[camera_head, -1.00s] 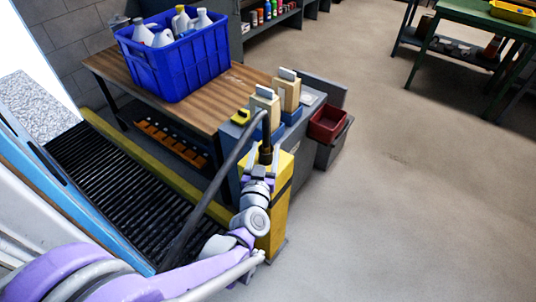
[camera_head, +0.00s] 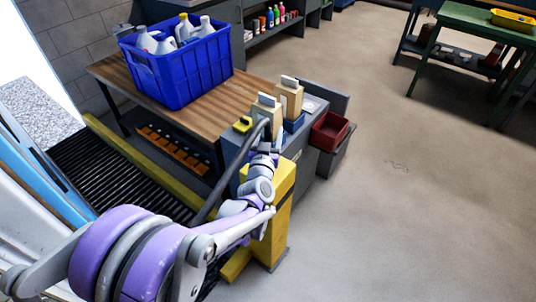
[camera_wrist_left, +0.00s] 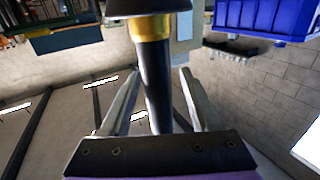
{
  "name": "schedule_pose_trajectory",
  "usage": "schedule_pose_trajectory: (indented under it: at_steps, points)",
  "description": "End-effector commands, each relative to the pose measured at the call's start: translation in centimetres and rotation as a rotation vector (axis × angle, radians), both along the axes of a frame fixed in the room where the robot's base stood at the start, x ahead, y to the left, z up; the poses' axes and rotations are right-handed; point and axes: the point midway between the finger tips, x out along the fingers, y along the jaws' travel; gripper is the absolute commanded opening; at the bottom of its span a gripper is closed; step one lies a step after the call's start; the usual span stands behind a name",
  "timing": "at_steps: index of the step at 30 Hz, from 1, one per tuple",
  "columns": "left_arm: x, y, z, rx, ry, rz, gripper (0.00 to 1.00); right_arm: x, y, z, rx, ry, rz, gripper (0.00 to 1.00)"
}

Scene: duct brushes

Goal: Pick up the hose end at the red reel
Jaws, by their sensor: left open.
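The dark hose (camera_head: 225,170) rises from the grated floor strip and bends over at the top of a yellow post (camera_head: 280,205). My left gripper (camera_head: 263,154) is at the top of this post, by the bent end of the hose, and mostly covers that end in the head view. In the left wrist view, a black hose end (camera_wrist_left: 157,85) with a brass collar (camera_wrist_left: 150,27) stands between the fingers of my left gripper (camera_wrist_left: 158,73). The fingers are apart, with gaps showing on both sides. I see no red reel. My right gripper is out of view.
A wooden bench (camera_head: 235,95) carries a blue crate (camera_head: 180,75) of bottles. Tan blocks (camera_head: 289,100) stand close behind the post, with a red bin (camera_head: 329,131) to their right. The floor at right is clear, up to a green table (camera_head: 485,25).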

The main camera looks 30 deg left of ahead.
Motion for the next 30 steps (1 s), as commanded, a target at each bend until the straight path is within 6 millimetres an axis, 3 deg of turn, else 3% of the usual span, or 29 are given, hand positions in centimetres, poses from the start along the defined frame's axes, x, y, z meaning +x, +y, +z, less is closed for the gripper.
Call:
schedule_pose_trajectory:
  at_steps: [2,12,13,30]
  points:
    - [-0.03,-0.01,0.0,0.0,0.0,0.0,0.64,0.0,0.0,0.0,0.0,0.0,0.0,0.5]
    - [-0.04,-0.03,0.0,-0.001,0.0,0.0,0.02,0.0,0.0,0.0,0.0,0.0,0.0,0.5]
    - [-0.05,-0.03,0.0,-0.001,0.0,0.0,0.0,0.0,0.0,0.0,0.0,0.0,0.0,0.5]
    - [-0.05,-0.04,0.0,-0.001,0.0,0.0,0.0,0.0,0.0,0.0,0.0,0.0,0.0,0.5]
